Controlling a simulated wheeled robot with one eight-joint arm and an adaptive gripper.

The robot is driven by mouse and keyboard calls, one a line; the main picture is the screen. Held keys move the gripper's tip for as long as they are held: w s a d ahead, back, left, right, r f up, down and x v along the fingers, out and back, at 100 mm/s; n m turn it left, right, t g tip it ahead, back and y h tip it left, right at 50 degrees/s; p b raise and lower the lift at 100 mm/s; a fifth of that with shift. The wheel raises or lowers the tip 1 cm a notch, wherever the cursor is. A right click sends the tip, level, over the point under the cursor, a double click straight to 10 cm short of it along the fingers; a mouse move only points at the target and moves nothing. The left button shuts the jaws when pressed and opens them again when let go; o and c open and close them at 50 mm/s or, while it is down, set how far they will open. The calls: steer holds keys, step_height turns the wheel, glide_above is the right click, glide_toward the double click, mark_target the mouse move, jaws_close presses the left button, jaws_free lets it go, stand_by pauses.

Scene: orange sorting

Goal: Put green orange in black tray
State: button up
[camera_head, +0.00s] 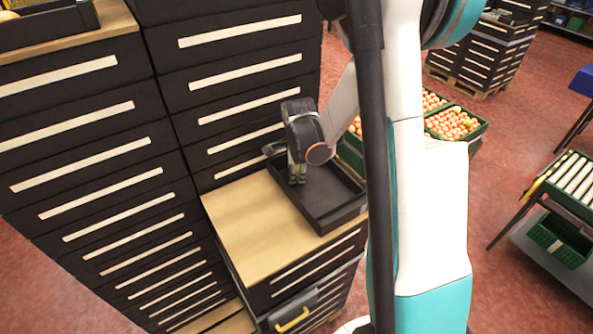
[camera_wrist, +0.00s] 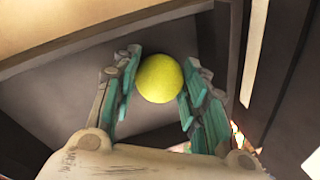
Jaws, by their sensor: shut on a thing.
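A yellow-green orange (camera_wrist: 159,78) sits between the two teal-padded fingers of my gripper (camera_wrist: 155,90) in the wrist view. My gripper is shut on it. Beneath it in the wrist view is the dark floor of the black tray (camera_wrist: 62,120). In the head view, the black tray (camera_head: 322,200) rests on a wooden-topped stack, and my gripper (camera_head: 297,178) hangs over its left part. The orange is hidden in the head view. I cannot tell whether it touches the tray floor.
Tall stacks of black drawers (camera_head: 230,80) stand behind and left of the tray. The bare wooden top (camera_head: 245,225) left of the tray is clear. Green crates of oranges (camera_head: 455,124) stand to the right, and a roller table (camera_head: 570,185) is at the far right.

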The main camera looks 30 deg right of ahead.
steer(key=o, duration=1.1)
steer(key=shift+c, duration=0.2)
steer(key=p+v, duration=0.2)
steer(key=v, duration=1)
steer(key=shift+p, duration=0.35)
steer(key=shift+r, duration=0.1)
